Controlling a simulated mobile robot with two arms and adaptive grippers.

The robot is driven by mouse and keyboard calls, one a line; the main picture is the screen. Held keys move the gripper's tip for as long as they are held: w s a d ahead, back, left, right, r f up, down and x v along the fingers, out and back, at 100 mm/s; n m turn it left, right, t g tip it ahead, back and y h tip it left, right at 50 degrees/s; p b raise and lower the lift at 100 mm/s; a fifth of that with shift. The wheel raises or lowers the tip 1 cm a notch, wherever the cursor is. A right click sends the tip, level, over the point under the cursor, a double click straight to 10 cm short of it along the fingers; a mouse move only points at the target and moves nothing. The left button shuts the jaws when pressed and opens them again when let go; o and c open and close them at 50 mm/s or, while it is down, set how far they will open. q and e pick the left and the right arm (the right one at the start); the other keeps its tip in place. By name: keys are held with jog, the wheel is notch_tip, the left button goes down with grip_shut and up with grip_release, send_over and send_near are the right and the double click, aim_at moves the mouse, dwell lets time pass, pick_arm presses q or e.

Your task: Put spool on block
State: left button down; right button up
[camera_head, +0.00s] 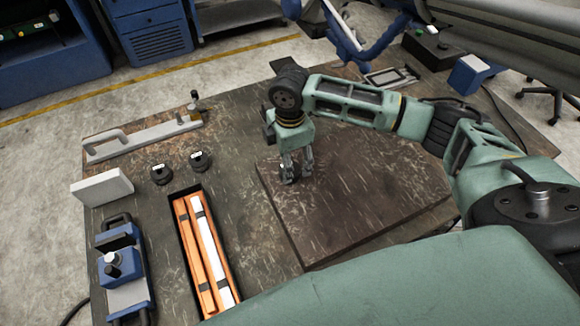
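Two small black round pieces with pale tops, a left one (161,174) and a right one (200,161), stand on the table left of centre; they may be spools, but they are too small to be sure. A broad flat brown block (370,195) lies on the table right of centre, and a white block (102,189) sits at the left edge. My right gripper (298,174) points down at the brown block's far left part, with its fingers apart. I see nothing clearly held between them. My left gripper is out of view.
An orange-and-white set of bars (203,250) lies in a dark tray on the near left. A blue clamp-like device (122,270) is beside it. A grey handled bar (142,138) lies at the far left. Blue equipment (360,45) stands behind the table.

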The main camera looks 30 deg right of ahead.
notch_tip(320, 180, up, 9)
jog(key=b, duration=0.1)
jog(key=shift+f, duration=0.2)
jog(key=shift+f, duration=0.1)
dwell(0.4)
